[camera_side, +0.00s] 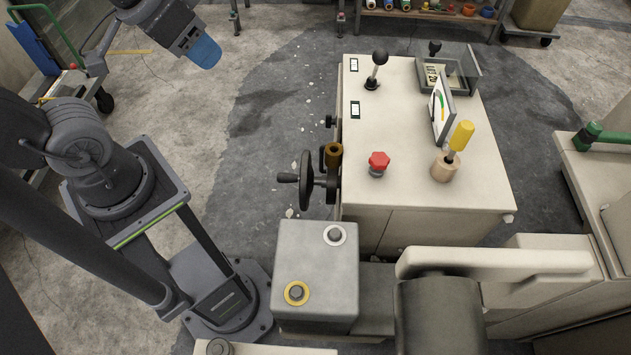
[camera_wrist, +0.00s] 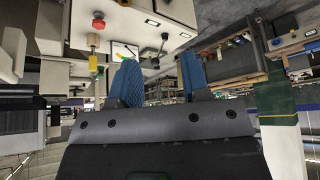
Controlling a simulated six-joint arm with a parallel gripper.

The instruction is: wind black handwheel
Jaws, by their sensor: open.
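The black handwheel (camera_side: 306,181) stands upright on the left side of the cream machine cabinet (camera_side: 424,185) in the side view. Its crank handle sticks out to the left. My gripper (camera_side: 204,52) is at the upper left of the side view, well apart from the wheel and higher in the picture. In the wrist view my gripper (camera_wrist: 160,78) shows two blue fingers spread apart with nothing between them. I cannot make out the handwheel in the wrist view.
A brass-coloured fitting (camera_side: 333,155) sits beside the wheel. The cabinet top holds a black-knobbed lever (camera_side: 379,58), a red button (camera_side: 378,162), a yellow-handled tool (camera_side: 460,137) and a gauge (camera_side: 440,108). A grey box (camera_side: 316,268) stands in front.

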